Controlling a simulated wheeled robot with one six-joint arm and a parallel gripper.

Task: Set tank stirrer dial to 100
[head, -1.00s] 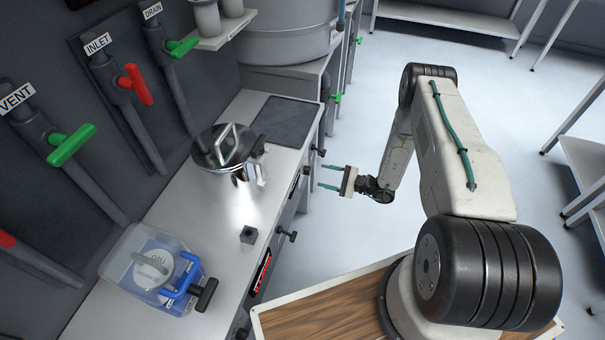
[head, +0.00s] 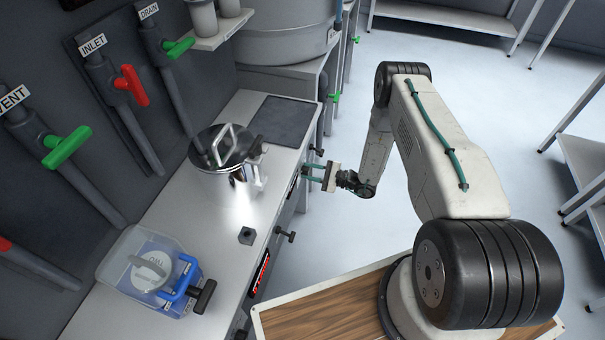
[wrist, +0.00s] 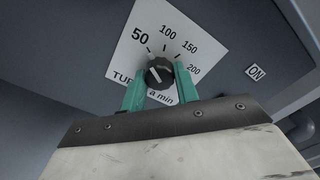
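In the wrist view the black round stirrer dial (wrist: 159,73) sits on a white plate (wrist: 128,52) marked 50, 100, 150 and 200. A pale line on the knob appears to point up and left, toward the 50 side; the exact reading is hard to tell. My gripper (wrist: 160,78) has its two teal fingers apart, one on each side of the knob. I cannot tell whether either finger touches it. In the head view my gripper (head: 313,172) is at the bench's front face, where the dial itself cannot be made out.
An ON label (wrist: 255,72) is right of the plate. Black knobs (head: 290,236) stick out from the bench front.

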